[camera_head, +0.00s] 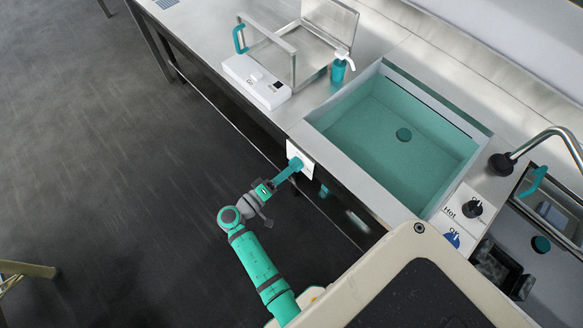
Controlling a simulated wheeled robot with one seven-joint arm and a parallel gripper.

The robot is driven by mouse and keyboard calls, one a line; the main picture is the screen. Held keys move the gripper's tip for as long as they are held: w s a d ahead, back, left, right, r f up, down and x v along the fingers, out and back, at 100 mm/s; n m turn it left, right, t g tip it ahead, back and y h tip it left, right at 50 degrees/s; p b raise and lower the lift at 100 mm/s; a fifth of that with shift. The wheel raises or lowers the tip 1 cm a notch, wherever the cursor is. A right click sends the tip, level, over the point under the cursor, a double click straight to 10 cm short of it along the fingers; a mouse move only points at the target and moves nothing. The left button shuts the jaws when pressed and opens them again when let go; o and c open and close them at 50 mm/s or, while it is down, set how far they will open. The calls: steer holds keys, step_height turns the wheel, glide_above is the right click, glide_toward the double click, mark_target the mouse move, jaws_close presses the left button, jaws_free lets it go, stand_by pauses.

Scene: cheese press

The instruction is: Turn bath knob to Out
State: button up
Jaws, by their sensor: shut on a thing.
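A white plate (299,157) sits on the front face of the counter, just below the near left corner of the sunken bath. A teal lever (287,172) sticks out from this plate toward the lower left; I take it for the bath knob. No lettering on the plate can be read from here, so its setting is unclear. My gripper (268,188) is at the outer end of the lever and is shut on it. The fingertips are small and partly hidden. My green arm reaches up to it from the bottom of the view.
The teal bath (390,125) is set into the steel counter (205,25). A hot knob (472,208) and a blue knob (452,238) are at its right, with a curved tap (548,137) beyond. Dark open floor (110,180) lies left.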

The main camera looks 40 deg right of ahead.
steer(key=n, duration=0.6)
steer(key=shift+n, duration=0.4)
stand_by(0.3)
steer(key=o, duration=1)
steer(key=shift+o, duration=0.2)
steer(key=shift+a, duration=0.15)
steer(key=a, duration=1)
steer(key=shift+s+a, duration=0.3)
steer(key=shift+s, duration=0.05)
steer(key=shift+s, duration=0.15)
